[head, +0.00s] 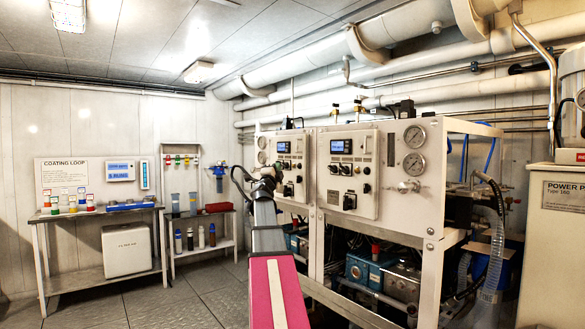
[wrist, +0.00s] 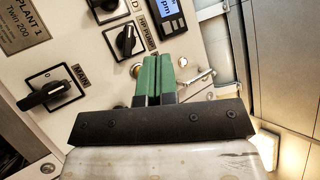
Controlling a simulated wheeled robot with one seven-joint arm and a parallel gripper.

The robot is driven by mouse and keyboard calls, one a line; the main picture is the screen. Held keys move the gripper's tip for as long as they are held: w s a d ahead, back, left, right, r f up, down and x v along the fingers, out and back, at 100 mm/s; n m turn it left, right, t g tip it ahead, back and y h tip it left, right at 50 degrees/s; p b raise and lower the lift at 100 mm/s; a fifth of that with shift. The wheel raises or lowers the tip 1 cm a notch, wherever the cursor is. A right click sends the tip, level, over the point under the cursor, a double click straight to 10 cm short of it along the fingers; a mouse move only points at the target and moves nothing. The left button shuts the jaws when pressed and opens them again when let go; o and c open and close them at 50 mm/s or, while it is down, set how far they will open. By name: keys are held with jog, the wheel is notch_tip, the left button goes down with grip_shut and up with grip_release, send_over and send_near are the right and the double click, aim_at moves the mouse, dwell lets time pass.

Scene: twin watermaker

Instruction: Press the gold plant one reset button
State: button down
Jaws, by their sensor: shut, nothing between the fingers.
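The plant one panel (wrist: 75,75) fills the left of the wrist view, tilted, with its "PLANT 1 Twin 200" label (wrist: 28,32). My gripper (wrist: 157,60) has its green fingers together and empty, in front of the panel. A small gold round part (wrist: 135,70) shows just left of the fingertips, partly hidden behind them; it looks like the gold button, but I cannot read a reset label. I cannot tell whether the fingers touch it. In the head view my arm reaches to the left-hand panel (head: 291,148), and its end hides part of that panel.
Black rotary switches, MAIN (wrist: 48,92) and HP PUMP (wrist: 125,40), sit left of the fingers. A blue display (wrist: 168,18) is above them. A metal handle-like part (wrist: 198,78) juts out right of them. A second panel (head: 350,165) with gauges stands right in the head view.

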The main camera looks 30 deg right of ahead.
aim_at(286, 167)
jog(key=shift+w+d, duration=0.15)
jog(key=shift+d, duration=2.05)
jog(key=shift+d, duration=0.2)
jog(key=shift+d, duration=0.2)
dwell(0.3)
jog(key=shift+w+d, duration=0.1)
jog(key=shift+d, duration=0.4)
dwell(0.8)
jog(key=shift+a, duration=0.9)
jog(key=a, duration=0.5)
jog(key=shift+s, duration=0.3)
